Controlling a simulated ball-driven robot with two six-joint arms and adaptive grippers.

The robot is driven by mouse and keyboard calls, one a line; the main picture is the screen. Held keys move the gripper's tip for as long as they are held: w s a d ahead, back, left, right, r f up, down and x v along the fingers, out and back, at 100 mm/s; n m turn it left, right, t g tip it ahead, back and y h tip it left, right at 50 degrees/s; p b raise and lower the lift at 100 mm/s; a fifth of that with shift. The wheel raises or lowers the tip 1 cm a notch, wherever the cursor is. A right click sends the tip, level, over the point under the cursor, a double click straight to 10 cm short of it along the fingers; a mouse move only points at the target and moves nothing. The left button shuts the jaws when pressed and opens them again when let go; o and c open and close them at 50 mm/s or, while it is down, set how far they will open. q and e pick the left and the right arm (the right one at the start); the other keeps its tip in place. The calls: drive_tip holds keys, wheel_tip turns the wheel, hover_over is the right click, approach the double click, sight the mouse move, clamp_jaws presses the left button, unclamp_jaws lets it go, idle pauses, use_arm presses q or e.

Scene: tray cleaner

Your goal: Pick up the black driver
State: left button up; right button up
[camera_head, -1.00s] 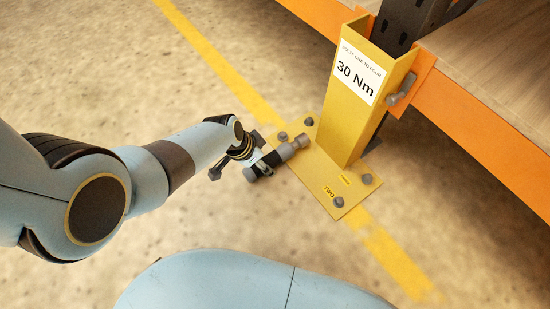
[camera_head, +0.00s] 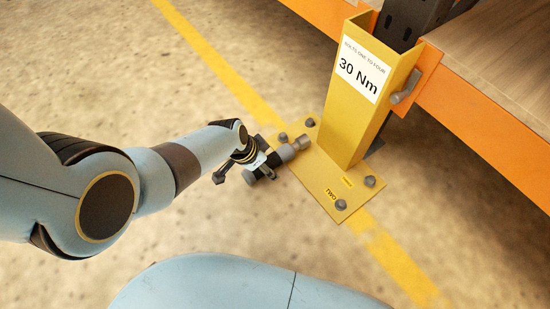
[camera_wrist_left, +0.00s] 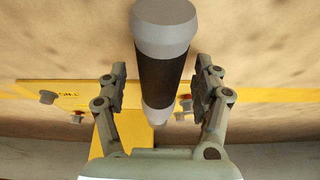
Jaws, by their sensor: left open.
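The black driver (camera_wrist_left: 165,75), a dark cylinder with grey ends, shows in the left wrist view between my two fingers. My right gripper is not in view.
A yellow post guard (camera_head: 349,120) labelled 30 Nm stands on its base plate (camera_head: 325,185), with several bolts, just right of the gripper. An orange rack beam (camera_head: 480,120) runs along the right. The concrete floor at the left and front is clear.

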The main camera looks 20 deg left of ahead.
use_arm(q)
drive_tip(key=shift+f, duration=0.25)
idle(0.4)
clamp_jaws()
